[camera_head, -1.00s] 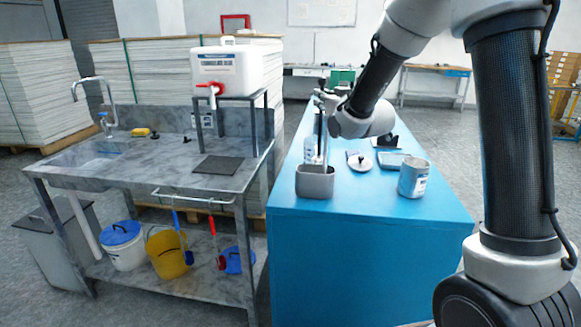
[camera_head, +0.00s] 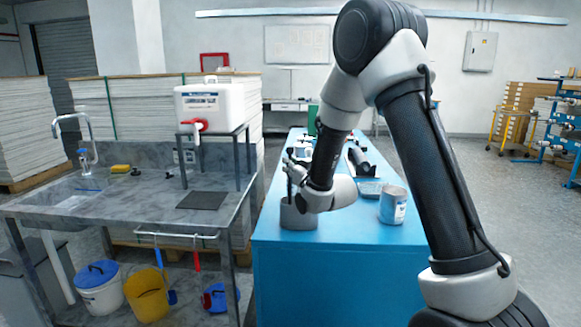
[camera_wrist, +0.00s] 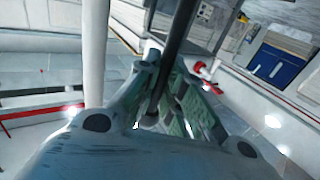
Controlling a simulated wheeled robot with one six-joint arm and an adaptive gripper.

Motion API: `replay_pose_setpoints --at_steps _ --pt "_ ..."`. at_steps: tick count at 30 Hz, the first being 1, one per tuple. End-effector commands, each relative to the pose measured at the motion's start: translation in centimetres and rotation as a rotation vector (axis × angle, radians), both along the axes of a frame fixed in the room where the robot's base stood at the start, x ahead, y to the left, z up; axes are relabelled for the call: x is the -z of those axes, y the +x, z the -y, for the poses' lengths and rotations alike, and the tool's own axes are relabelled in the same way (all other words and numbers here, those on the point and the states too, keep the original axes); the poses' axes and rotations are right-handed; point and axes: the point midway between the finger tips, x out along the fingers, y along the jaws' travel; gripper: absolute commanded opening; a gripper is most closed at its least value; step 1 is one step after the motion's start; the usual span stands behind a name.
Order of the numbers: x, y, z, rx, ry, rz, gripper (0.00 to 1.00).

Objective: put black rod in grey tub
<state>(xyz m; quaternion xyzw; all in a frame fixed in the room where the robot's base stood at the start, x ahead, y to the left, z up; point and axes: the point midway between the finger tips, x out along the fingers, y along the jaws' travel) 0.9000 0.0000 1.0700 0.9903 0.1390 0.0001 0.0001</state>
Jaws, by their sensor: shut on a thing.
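The grey tub (camera_head: 297,216) stands at the near left corner of the blue table. My gripper (camera_head: 290,168) is above its opening, shut on the thin black rod (camera_head: 289,189). The rod hangs roughly upright, and its lower end appears to reach down to the tub's mouth or inside it; the tub's rim hides that end. In the wrist view the dark rod (camera_wrist: 180,38) runs between my fingers (camera_wrist: 165,95). I cannot make out the tub there.
To the left is a grey sink bench (camera_head: 130,209) with a white canister (camera_head: 210,106). A floor gap separates bench and table.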

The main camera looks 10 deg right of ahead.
Motion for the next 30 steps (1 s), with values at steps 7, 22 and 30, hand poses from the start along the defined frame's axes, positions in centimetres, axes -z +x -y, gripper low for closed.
replay_pose_setpoints --at_steps 7,22,30 --pt "0.4 0.0 0.0 0.0 0.0 0.0 0.15" --pt "0.0 -0.5 0.1 0.0 -0.001 -0.002 0.31" --pt "0.0 -5.1 1.5 0.0 0.0 -0.001 0.31"
